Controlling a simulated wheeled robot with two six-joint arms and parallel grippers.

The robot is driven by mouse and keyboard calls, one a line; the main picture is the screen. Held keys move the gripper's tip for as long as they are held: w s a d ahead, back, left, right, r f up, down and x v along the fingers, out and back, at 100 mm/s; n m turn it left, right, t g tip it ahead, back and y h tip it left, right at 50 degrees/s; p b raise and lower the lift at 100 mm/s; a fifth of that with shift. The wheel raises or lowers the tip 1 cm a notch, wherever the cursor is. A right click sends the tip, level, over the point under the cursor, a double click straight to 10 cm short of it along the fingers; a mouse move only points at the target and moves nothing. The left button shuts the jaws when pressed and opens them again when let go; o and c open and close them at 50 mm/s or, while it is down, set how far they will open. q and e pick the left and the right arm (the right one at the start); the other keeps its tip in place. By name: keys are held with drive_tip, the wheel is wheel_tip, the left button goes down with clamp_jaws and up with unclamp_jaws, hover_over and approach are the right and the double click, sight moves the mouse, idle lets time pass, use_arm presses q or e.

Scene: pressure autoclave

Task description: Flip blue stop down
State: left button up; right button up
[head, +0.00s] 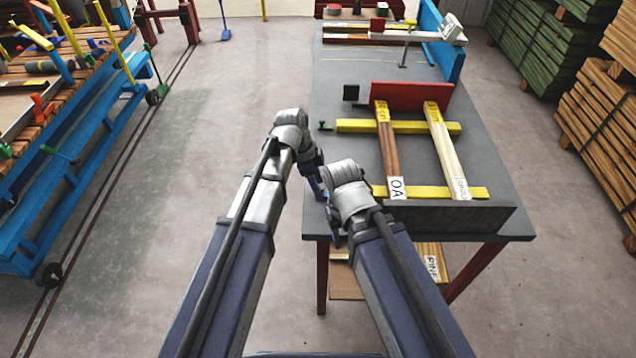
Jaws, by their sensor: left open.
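A blue upright board (447,58), the blue part on the grey table (486,138) that may be the stop, stands at its far right edge. My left gripper (319,190) is open at the table's near left edge, well short of that board, pointing down; its fingers are small and partly hidden by my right wrist. My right gripper (334,238) points down just off the near left corner of the table; its fingers are mostly hidden behind its own wrist. No contact between either gripper and the blue board shows.
Two wooden strips (389,150) (448,150) lie across yellow bars (352,126) between a red block (411,96) and a dark front rail (455,216). A small green lever (325,126) sits at the left edge. A blue cart (85,125) stands left; lumber stacks (597,120) stand right.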

use_arm(q)
drive_tip(key=p+v, duration=0.6)
drive_tip(key=v, duration=0.1)
drive_tip(key=shift+r+p, duration=0.15)
drive_tip(key=shift+p, duration=0.15)
drive_tip(key=s+a+n+y, duration=0.2)
drive_tip(key=s+n+y, duration=0.2)
drive_tip(key=s+n, duration=1)
drive_tip(key=s, duration=0.2)
drive_tip(key=shift+s+a+f, duration=0.3)
drive_tip(key=shift+s+f, duration=0.05)
